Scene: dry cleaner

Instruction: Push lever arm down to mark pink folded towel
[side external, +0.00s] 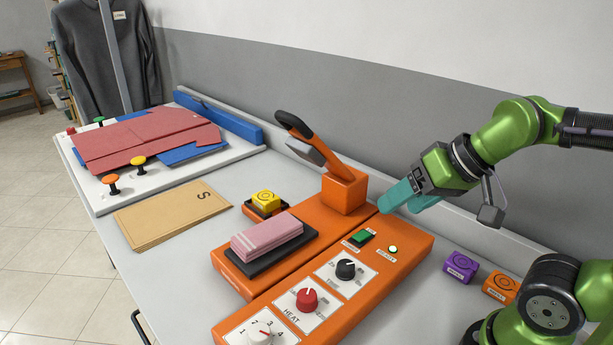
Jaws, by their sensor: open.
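The pink folded towel (266,237) lies on a black pad (254,262) on the orange press base (233,282). The lever arm (323,151) is orange with a black handle (293,124) and a grey block on its underside. It is raised and tilted up to the left from its orange post (344,189), above and behind the towel. My gripper (396,200) has teal fingers and is at the right of the post, above the back of the orange control panel. It is open and appears empty. It looks apart from the lever; the gap between its fingers is hard to see.
The control panel (405,262) has knobs and a green button (362,236). A yellow block (265,201) sits left of the post. Purple (461,266) and orange (500,287) blocks stand at right. A brown envelope (172,214) and a board with a red garment (145,138) lie left.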

